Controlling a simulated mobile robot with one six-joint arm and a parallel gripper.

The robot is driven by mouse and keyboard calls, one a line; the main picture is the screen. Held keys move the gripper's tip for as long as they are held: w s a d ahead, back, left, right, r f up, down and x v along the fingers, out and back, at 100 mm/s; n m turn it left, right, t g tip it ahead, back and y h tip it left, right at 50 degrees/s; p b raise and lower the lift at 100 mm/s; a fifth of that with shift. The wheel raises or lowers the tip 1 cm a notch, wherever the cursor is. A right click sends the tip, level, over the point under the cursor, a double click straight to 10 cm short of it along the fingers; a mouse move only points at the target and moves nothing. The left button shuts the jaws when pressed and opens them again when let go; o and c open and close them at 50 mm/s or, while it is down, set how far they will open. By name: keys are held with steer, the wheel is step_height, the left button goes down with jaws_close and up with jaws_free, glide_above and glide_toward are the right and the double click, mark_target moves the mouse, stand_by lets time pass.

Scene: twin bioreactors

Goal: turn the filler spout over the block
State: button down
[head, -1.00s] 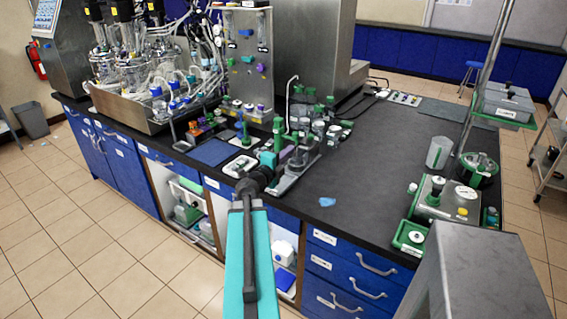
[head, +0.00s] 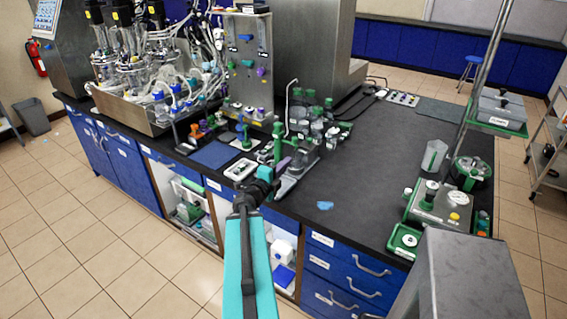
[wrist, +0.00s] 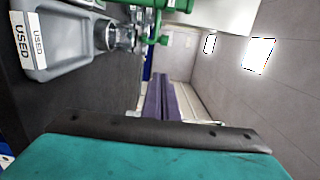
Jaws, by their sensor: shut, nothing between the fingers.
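A green stand (head: 278,143) with a side arm rises near the bench's front edge in the head view. A thin, pale, hooked tube (head: 288,92) stands behind it; I cannot tell which of these is the filler spout. Several clear vessels with green tops (head: 316,127) cluster to the right, and no block can be told apart among them. My gripper (head: 284,162) is just right of the green stand's lower part; I cannot tell whether they touch. In the wrist view its purple fingers (wrist: 160,96) are together and empty. Green fittings (wrist: 165,5) show above them, apart from the fingertips.
A grey tray labelled USED (wrist: 75,62) and a clear vessel (wrist: 119,37) lie upper left in the wrist view. A white dish (head: 241,169) and blue mat (head: 215,154) lie left of my gripper. The dark bench top (head: 375,165) is largely clear to the right.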

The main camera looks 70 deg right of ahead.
steer(key=shift+a+r+p, duration=0.15)
steer(key=shift+a+p, duration=0.6)
steer(key=shift+p, duration=2.5)
steer(key=shift+a+p, duration=0.15)
steer(key=shift+p, duration=0.25)
